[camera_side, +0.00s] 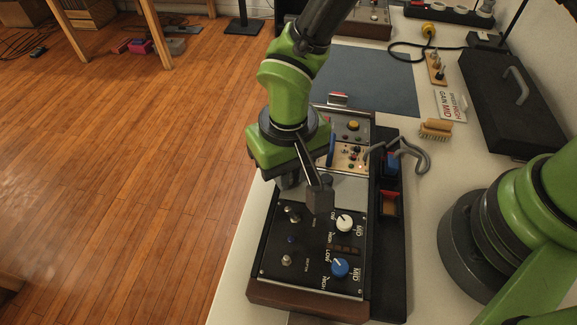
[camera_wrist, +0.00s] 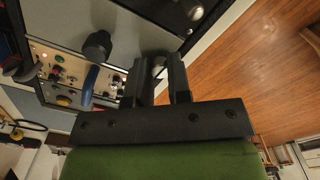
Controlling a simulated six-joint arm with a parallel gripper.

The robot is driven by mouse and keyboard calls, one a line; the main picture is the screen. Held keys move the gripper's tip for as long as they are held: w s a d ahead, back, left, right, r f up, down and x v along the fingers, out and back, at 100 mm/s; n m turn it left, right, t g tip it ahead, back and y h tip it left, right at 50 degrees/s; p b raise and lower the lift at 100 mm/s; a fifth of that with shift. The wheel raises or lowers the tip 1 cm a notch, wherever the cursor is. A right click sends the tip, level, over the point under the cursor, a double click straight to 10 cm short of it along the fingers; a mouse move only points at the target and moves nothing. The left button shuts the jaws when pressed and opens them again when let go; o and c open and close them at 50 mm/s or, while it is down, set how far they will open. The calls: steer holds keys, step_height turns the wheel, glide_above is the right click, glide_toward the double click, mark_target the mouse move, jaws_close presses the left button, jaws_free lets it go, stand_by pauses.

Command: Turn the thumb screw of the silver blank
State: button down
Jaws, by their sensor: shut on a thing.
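The silver blank (camera_side: 348,190) is a plain metal panel between the black knob panel and the upper modules; it also shows in the wrist view (camera_wrist: 132,38). A black thumb screw (camera_wrist: 97,45) stands up from it, clear of the jaws. My gripper (camera_side: 287,182) is low over the left edge of the blank. In the wrist view my gripper (camera_wrist: 164,68) has its two dark fingers closed around a small grey part at the blank's edge, which looks like a thumb screw. The fingers hide most of that part.
The black panel (camera_side: 298,262) in front carries a white knob (camera_side: 344,223), a blue knob (camera_side: 340,267) and metal toggles. A blue handle (camera_side: 331,150) rises behind the blank. A grey bent bracket (camera_side: 408,155) and a brush (camera_side: 436,129) lie right. The blue mat (camera_side: 372,80) is clear.

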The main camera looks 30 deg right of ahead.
steer(key=n, duration=0.4)
steer(key=shift+n, duration=0.3)
steer(key=n, duration=0.4)
steer(key=shift+n, duration=0.3)
steer(key=n, duration=0.4)
steer(key=shift+n, duration=0.3)
steer(key=n, duration=0.4)
steer(key=shift+n, duration=0.4)
steer(key=c, duration=1)
jaws_free()
steer(key=shift+c, duration=0.2)
